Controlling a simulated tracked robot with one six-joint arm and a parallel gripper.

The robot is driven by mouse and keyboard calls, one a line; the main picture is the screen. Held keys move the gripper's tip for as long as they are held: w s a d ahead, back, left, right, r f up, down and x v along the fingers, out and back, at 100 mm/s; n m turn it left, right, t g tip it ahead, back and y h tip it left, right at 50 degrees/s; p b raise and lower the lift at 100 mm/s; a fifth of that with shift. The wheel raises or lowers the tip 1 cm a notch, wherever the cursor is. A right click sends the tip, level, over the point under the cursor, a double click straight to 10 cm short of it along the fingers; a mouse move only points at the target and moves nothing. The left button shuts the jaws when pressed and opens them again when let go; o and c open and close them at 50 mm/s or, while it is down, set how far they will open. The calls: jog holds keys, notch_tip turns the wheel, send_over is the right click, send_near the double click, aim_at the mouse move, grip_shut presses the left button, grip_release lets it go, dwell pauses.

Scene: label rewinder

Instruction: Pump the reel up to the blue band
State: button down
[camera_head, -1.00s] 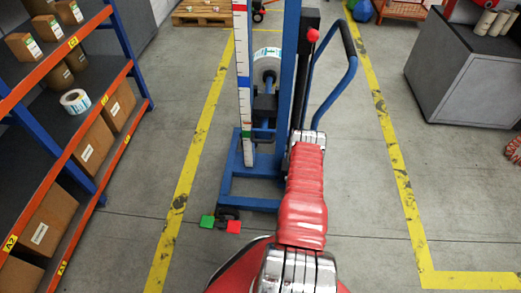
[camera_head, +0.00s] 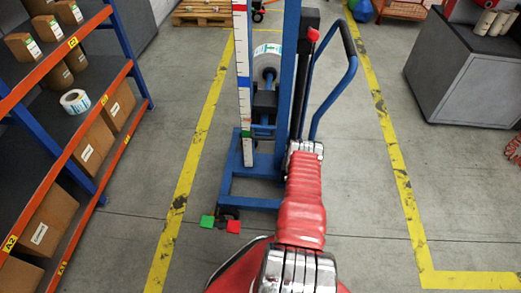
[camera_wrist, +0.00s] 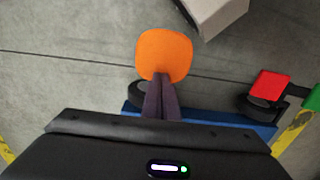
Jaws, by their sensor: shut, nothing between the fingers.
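The label reel (camera_head: 268,62), white with a printed label, sits on the blue lift's carriage (camera_head: 264,104) behind the mast. A white scale (camera_head: 242,60) stands left of the mast, with a red band at top, a blue band (camera_head: 243,83) midway and a green band (camera_head: 246,134) low down. The carriage's lower bar shows just above the green band's level, well below the blue one. My gripper (camera_wrist: 160,76) is shut, its tips overlapping the near edge of an orange pedal pad (camera_wrist: 165,52) in the wrist view; contact cannot be told. My arm hides both in the head view.
A lift handle (camera_head: 351,75) rises at right. A loaded shelf (camera_head: 125,65) stands left, a grey cabinet (camera_head: 465,75) right. Floor between the yellow lines is mostly clear.

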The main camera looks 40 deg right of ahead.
notch_tip(320, 180, up, 13)
jog(key=shift+a, duration=0.15)
dwell(0.4)
jog(key=shift+s+f, duration=0.15)
jog(key=f, duration=1.5)
jog(key=shift+w+d+f, duration=0.2)
jog(key=shift+f, duration=0.05)
jog(key=shift+d+r, duration=0.1)
jog(key=shift+r, duration=0.4)
notch_tip(320, 180, up, 15)
jog(key=shift+s+a+f, duration=0.15)
jog(key=shift+s+a, duration=0.05)
jog(key=shift+a, duration=0.15)
jog(key=shift+f, duration=0.1)
